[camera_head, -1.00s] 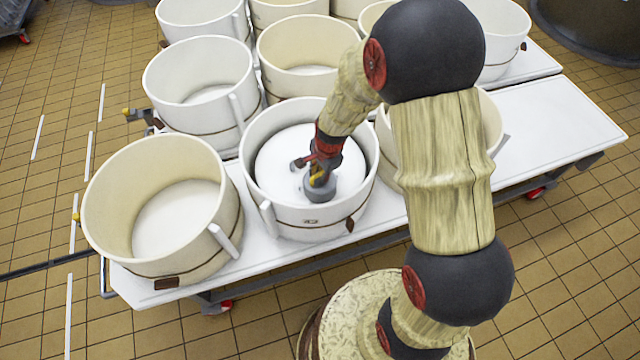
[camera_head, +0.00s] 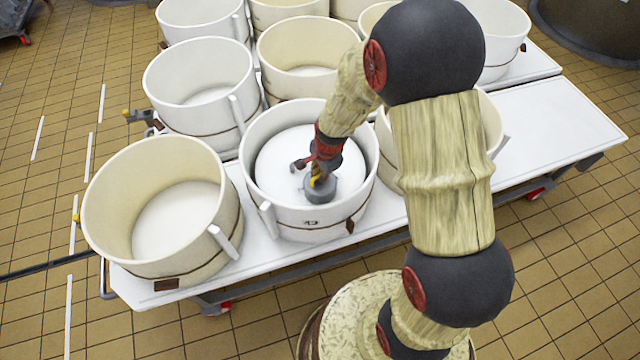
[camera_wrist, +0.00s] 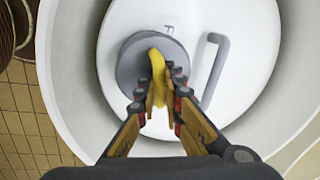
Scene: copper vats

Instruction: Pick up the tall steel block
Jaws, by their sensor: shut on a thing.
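A round grey steel block (camera_head: 324,189) is inside a white tub (camera_head: 283,220), over a white disc-shaped lid (camera_head: 279,170). In the wrist view the block (camera_wrist: 133,70) has an upright yellow piece (camera_wrist: 157,66) at its top, and the lid (camera_wrist: 245,45) has a grey bar handle (camera_wrist: 214,72). My gripper (camera_wrist: 162,82) is shut on the yellow piece, a finger on each side. In the head view my gripper (camera_head: 317,175) reaches down into the tub from above. I cannot tell whether the block touches the lid.
An empty cream tub (camera_head: 100,225) stands at the left, with another (camera_head: 205,75) behind. Several more tubs stand close behind and to the right. They are on a white wheeled table (camera_head: 560,120), whose right end is clear. The tub's wall rises around my gripper.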

